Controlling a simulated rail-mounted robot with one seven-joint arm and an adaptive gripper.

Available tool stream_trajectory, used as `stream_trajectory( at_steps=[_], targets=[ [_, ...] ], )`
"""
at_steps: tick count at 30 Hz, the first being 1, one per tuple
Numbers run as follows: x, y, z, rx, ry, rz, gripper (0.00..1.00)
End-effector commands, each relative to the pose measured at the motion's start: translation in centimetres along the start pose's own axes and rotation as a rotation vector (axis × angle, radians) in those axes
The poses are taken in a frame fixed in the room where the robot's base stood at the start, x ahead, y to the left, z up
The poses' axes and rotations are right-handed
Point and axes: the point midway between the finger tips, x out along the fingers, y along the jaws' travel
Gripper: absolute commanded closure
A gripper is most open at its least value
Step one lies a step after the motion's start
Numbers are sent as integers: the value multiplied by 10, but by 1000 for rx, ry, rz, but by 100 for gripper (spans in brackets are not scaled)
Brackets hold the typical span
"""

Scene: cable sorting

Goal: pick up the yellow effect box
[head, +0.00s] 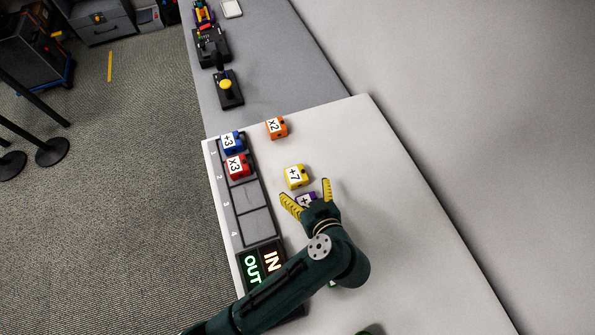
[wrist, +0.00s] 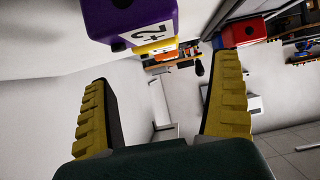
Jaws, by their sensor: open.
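The yellow effect box (head: 297,175), marked +7, sits on the white table right of the slotted tray. In the wrist view only a strip of yellow (wrist: 155,47) shows beyond the purple box. My gripper (head: 305,190) is open, with its yellow fingers spread just on the near side of the yellow box. A purple box (head: 306,199) shows between the fingers, partly hidden by my gripper. In the wrist view the purple box (wrist: 135,22) is large at the top, ahead of my open fingers (wrist: 164,76). Neither box is held.
A dark tray (head: 254,198) with numbered slots lies along the left edge. An orange x2 box (head: 277,128) stands beyond the yellow box. The table's right side is clear.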

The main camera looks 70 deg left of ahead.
Motion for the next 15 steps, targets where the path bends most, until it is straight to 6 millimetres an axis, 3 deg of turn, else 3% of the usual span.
stream_trajectory(
  at_steps=[3,8,15],
  targets=[
    [24,0,0,-2,0,-2,6],
    [39,0,2,-1,-1,-1,6],
    [79,1,4,-2,0,0,6]
  ],
)
